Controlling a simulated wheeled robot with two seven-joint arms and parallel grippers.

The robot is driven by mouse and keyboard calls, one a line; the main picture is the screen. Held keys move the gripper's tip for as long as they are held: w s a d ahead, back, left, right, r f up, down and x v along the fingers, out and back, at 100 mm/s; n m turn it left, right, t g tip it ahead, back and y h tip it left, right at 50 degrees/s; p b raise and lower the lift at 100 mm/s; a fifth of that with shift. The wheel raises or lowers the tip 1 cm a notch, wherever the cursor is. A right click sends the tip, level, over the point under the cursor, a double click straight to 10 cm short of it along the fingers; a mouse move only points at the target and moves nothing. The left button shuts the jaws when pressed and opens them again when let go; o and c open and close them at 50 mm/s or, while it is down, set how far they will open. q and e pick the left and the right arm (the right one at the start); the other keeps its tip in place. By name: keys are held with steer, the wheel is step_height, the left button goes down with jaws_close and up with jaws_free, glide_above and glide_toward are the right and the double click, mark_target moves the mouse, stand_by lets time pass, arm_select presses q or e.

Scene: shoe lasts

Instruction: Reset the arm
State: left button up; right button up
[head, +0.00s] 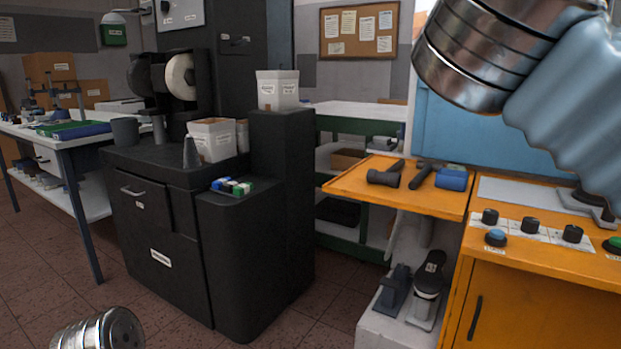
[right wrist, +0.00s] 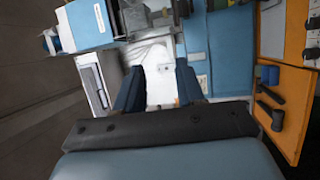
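My right arm (head: 520,75) is raised and crosses the upper right of the head view. Its gripper lies outside that view. In the right wrist view my right gripper (right wrist: 158,82) has its two dark blue fingers apart. Nothing is held between them; a pale machine surface shows behind the gap. A metal part of my left arm (head: 98,330) shows at the bottom left of the head view. My left gripper is out of view. Two dark shoe-shaped pieces (head: 428,276) stand on a pale base below the orange bench.
The orange shelf (head: 345,187) carries hammers (head: 385,176) and a blue item (head: 452,178). Knobs (head: 530,226) line the control panel. A black cabinet (head: 158,235) with white bins (head: 213,140) stands left of centre. A workbench (head: 60,140) is at far left. Some floor is open between.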

steer(key=w+a+f+n+t+y, duration=0.2)
steer(key=w+a+f+n+y, duration=0.2)
steer(key=w+a+f, duration=0.3)
steer(key=w+a+f+n+t+y, duration=0.1)
steer(key=w+a+f+n+y, duration=0.25)
steer(key=w+f, duration=0.5)
steer(key=w+a+f+n+g+y, duration=0.1)
steer(key=w+a+f+y, duration=0.15)
steer(key=f, duration=0.65)
steer(key=w+a+f+n+g+y, duration=0.1)
steer(key=w+a+f+g, duration=0.15)
steer(key=f, duration=0.65)
steer(key=w+a+f+n+g+y, duration=0.1)
steer(key=w+a+f+n+y, duration=0.15)
steer(key=f, duration=0.65)
steer(key=s+a+f+m+g+y, duration=0.15)
steer(key=s+f+g, duration=0.25)
steer(key=f, duration=1)
steer(key=s+f+m+g+y, duration=0.2)
steer(key=s+f+m+g, duration=0.15)
steer(key=f, duration=1.05)
steer(key=s+d+f+m+g+y, duration=0.2)
steer(key=s+d+f+m+y, duration=0.1)
steer(key=s+f+m, duration=1.2)
steer(key=s+f, duration=0.4)
steer(key=s, duration=0.1)
steer(key=shift+d+f, duration=0.35)
steer(key=shift+f, duration=0.05)
